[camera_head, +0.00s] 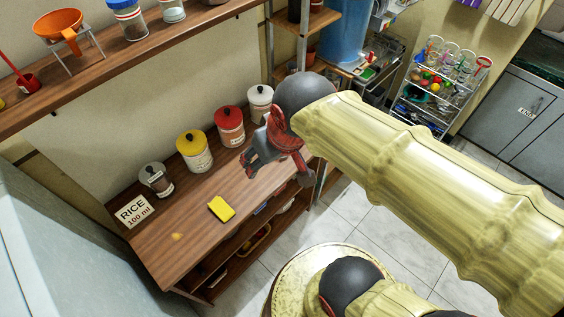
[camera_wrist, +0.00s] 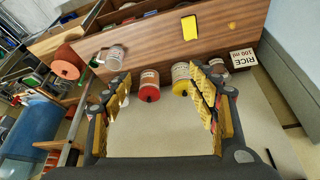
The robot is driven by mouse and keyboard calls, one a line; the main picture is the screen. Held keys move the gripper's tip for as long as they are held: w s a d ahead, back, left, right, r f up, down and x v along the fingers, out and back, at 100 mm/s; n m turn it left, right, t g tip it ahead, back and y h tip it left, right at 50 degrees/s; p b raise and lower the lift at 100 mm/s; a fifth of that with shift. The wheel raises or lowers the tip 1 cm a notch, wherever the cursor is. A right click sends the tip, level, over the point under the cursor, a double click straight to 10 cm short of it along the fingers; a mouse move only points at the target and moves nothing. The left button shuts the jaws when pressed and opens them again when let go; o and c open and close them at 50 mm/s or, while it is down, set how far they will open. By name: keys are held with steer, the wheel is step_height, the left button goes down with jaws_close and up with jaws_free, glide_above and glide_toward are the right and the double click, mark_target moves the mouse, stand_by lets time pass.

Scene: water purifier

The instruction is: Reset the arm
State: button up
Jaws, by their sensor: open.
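My gripper (camera_head: 254,158) is in the head view, near the right end of the wooden counter (camera_head: 180,246), beside the red and white canisters. In the wrist view, my gripper (camera_wrist: 168,104) has its two fingers spread wide with nothing between them. My arm (camera_head: 430,180) stretches in from the right of the head view. Whether the gripper touches the counter cannot be told, but it appears to hang above it.
On the counter stand a grey-lidded jar (camera_head: 155,179), a yellow canister (camera_head: 194,152), a red canister (camera_head: 229,126) and a white canister (camera_head: 260,103). A RICE sign (camera_head: 133,211) and yellow sponge (camera_head: 221,208) lie there. A shelf (camera_head: 125,57) hangs above; tiled floor (camera_head: 375,225) is open at right.

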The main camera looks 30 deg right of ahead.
steer(key=shift+t, duration=0.4)
steer(key=s, duration=0.1)
steer(key=s+r, duration=0.1)
steer(key=s+d, duration=0.1)
steer(key=s, duration=0.1)
steer(key=shift+d+r, duration=0.1)
steer(key=shift+r, duration=0.05)
step_height(320, 180, down, 6)
steer(key=b, duration=0.6)
steer(key=shift+w, duration=0.1)
